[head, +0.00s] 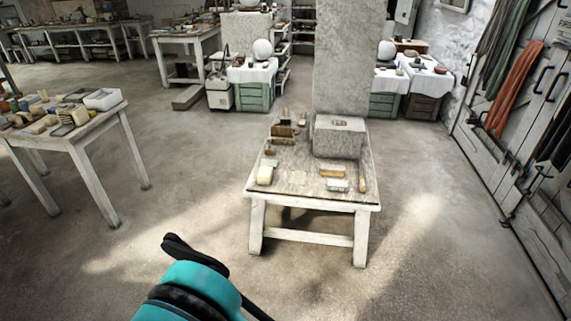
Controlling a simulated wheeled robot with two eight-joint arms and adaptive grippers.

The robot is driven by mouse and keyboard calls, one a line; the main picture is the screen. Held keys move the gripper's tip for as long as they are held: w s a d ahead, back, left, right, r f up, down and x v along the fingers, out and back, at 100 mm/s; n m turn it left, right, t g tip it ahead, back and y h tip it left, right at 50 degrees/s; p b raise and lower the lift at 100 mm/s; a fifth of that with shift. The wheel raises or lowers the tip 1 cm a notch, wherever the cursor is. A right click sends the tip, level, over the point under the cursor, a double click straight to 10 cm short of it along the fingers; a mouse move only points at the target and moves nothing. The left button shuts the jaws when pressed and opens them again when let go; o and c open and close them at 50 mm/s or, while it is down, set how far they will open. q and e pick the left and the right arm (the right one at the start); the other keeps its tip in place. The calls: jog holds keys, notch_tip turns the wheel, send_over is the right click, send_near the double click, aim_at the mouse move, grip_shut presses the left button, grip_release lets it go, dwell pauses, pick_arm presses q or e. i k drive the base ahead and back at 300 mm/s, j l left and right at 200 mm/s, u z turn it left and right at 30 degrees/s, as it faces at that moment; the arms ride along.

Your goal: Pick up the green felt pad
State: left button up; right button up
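A small pale green-grey flat piece (338,185) lies near the front edge of the low white worktable (300,192), right of its middle. It may be the green felt pad, but it is too small to be sure. Another small greenish piece (270,162) lies on the left side of the same table. A teal and black part of my own body shows at the bottom, well short of the table.
A large grey stone block (338,138) stands on the table's back right, with brushes (283,130) and a cream block (265,175) to its left. A wooden bar (362,183) lies at the right edge. Another cluttered table (85,140) stands left. The floor before the worktable is clear.

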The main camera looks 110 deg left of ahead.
aim_at(274, 163)
jog(key=k+u, duration=0.1)
jog(key=u, duration=2.05)
jog(key=l+u, duration=0.15)
jog(key=u, duration=1.5)
jog(key=z, duration=2.85)
jog(key=u, duration=2.7)
jog(key=i+u, duration=0.15)
jog(key=i+j, duration=0.05)
